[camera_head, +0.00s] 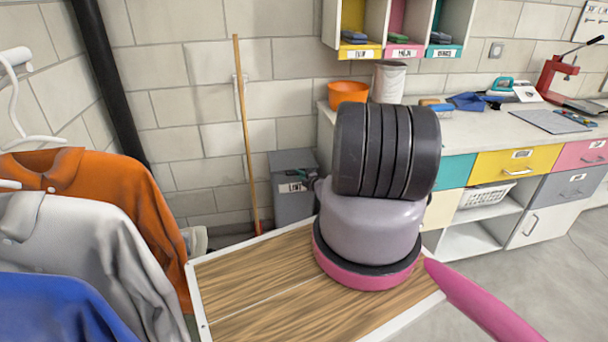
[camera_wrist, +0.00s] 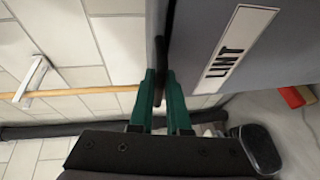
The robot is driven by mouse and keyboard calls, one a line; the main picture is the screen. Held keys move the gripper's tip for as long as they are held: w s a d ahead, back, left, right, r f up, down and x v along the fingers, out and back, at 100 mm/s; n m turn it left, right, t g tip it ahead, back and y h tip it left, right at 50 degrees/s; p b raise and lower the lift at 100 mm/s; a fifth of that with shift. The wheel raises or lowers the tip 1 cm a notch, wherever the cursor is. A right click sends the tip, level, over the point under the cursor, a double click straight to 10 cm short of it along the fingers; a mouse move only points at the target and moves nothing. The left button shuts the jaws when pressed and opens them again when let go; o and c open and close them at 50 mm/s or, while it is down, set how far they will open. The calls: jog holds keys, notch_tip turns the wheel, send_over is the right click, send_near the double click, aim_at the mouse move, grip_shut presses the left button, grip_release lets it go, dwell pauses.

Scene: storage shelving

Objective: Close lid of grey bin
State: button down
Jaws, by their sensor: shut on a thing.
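The grey bin (camera_head: 293,206) stands on the floor against the wall, with a white label reading LINT. Its lid (camera_head: 290,159) appears as a grey panel at the top, lying low over the body; I cannot tell whether a gap is left. My gripper (camera_head: 303,175) is at the front top edge of the bin, partly hidden behind my arm. In the wrist view, my green fingers (camera_wrist: 160,98) are shut on a thin dark edge at the bin's top, which looks like the lid's rim. The bin's front (camera_wrist: 285,55) fills the upper right there.
A wooden broom handle (camera_head: 245,130) leans on the wall left of the bin. Hanging shirts (camera_head: 95,190) are at the left. A counter with coloured drawers (camera_head: 515,162) stands right of the bin. An orange pot (camera_head: 348,92) sits on it.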

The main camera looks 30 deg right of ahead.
jog(key=shift+s+a+f, duration=0.15)
jog(key=shift+s+f, duration=0.1)
jog(key=shift+f, duration=0.7)
jog(key=shift+s+a+f, duration=0.1)
jog(key=shift+s+f, duration=0.1)
jog(key=shift+f, duration=0.7)
jog(key=c, duration=0.9)
grip_release()
jog(key=shift+d+f, duration=0.15)
jog(key=shift+w, duration=0.15)
